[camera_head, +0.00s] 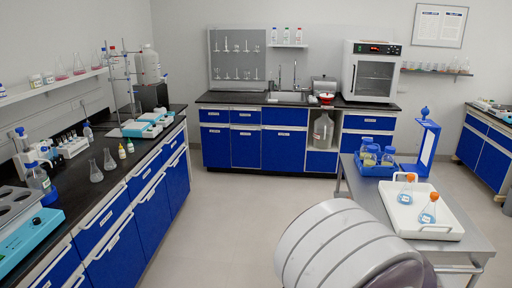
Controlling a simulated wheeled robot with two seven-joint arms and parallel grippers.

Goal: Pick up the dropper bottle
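Two small bottles stand upright on the black top of the left bench, near its front edge. One small bottle (122,152) looks yellowish, and the other small bottle (130,147) is pale, just to its right. They are too small to tell for certain which is the dropper bottle. Neither of my grippers is in view.
Two glass flasks (109,160) stand left of the small bottles, close by. A blue-and-white device (137,129) is behind them. A steel cart (462,243) at right carries a white tray (408,221) with orange-capped flasks. The floor (220,228) between bench and cart is clear.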

